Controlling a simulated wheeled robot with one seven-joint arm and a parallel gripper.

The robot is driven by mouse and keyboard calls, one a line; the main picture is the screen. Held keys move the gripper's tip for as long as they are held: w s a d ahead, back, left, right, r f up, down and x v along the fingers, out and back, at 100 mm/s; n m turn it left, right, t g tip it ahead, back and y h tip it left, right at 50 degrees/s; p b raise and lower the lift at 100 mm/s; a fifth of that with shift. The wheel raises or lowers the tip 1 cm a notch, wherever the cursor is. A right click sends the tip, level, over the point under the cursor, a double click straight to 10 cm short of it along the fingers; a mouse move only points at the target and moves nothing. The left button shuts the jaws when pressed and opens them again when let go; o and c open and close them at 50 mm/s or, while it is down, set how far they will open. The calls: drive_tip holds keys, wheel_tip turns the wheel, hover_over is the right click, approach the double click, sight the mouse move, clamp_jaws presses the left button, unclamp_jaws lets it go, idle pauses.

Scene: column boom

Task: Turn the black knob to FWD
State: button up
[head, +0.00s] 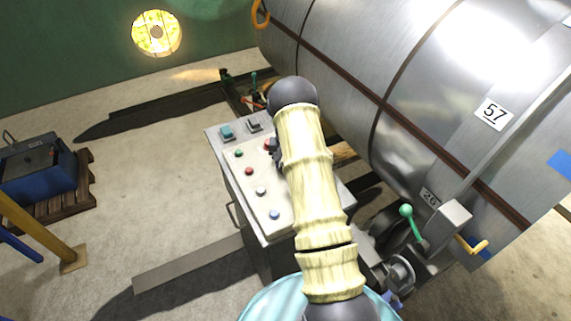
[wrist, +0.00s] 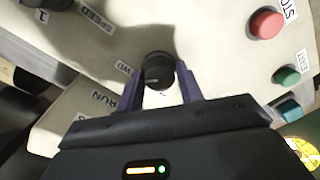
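The black knob (wrist: 158,70) sits on the pale control panel (wrist: 215,48) in the middle of the wrist view. A short light mark shows on its face. My gripper (wrist: 160,80) has one purple finger on each side of the knob. The fingertips are close to its sides; I cannot tell whether they touch it. In the head view my arm covers the knob and most of my gripper above the console (head: 258,205).
The wrist view shows a red button (wrist: 266,24), green button (wrist: 287,75) and another black knob (wrist: 48,4) by the SPEED label. In the head view, a large metal drum (head: 400,70) stands behind the console. Open floor (head: 150,190) lies to its left.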

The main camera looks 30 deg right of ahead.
drive_tip(key=o, duration=0.3)
wheel_tip(320, 180, up, 17)
drive_tip(key=b, duration=0.4)
drive_tip(key=shift+s+d+r, duration=0.2)
drive_tip(key=shift+s+d, duration=0.05)
drive_tip(key=shift+d, duration=0.05)
drive_tip(key=shift+a, duration=0.1)
